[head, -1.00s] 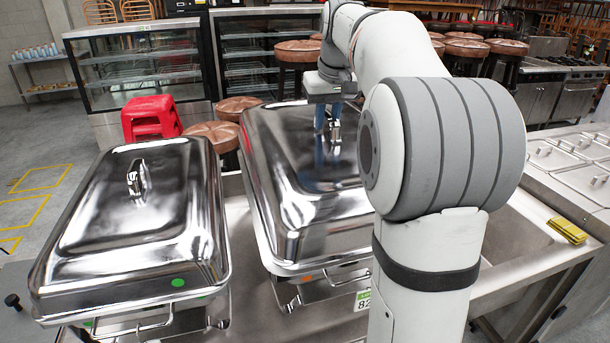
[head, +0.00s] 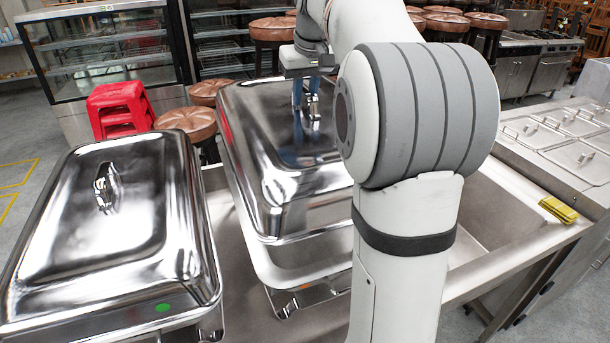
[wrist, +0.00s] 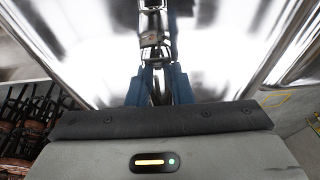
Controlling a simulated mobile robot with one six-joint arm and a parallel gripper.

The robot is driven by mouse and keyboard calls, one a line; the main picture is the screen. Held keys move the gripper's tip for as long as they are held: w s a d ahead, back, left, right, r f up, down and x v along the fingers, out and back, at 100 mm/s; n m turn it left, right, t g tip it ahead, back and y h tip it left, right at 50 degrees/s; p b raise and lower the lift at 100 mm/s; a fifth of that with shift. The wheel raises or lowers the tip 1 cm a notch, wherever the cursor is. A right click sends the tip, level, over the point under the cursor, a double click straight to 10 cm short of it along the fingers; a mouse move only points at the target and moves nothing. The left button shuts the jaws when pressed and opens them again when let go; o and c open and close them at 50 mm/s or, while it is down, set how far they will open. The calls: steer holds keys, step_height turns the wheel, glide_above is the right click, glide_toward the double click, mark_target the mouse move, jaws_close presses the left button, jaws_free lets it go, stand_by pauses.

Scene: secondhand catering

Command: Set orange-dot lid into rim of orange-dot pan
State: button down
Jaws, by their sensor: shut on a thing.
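The silver domed lid (head: 265,160) hangs above the middle pan (head: 290,272), with a gap showing between its front edge and the pan's front rim. The lid sits a little back of that rim. A small orange mark shows low on the pan's front; no dot on the lid is clear. My gripper (head: 305,98) has its blue fingers shut on the lid's handle at the top. In the wrist view, the fingers (wrist: 158,88) close around the handle (wrist: 152,38) over the shiny lid. The pan's far and right rims are hidden by the lid and my arm.
A second lidded chafing dish (head: 110,220) with a green dot stands close on the left. A steel sink (head: 495,210) and yellow sponge-like pads (head: 558,208) lie right. Red stools (head: 120,110) and brown stools (head: 188,122) stand behind.

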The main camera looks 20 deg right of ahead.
mark_target(311, 94)
step_height(311, 94, down, 10)
steer(key=shift+r+p, duration=0.15)
steer(key=shift+p, duration=0.2)
stand_by(0.4)
steer(key=c, duration=1.3)
jaws_free()
steer(key=shift+s+a+f, duration=0.1)
steer(key=shift+f, duration=0.1)
steer(key=b+v, duration=0.1)
steer(key=v, duration=1.1)
steer(key=shift+r, duration=0.1)
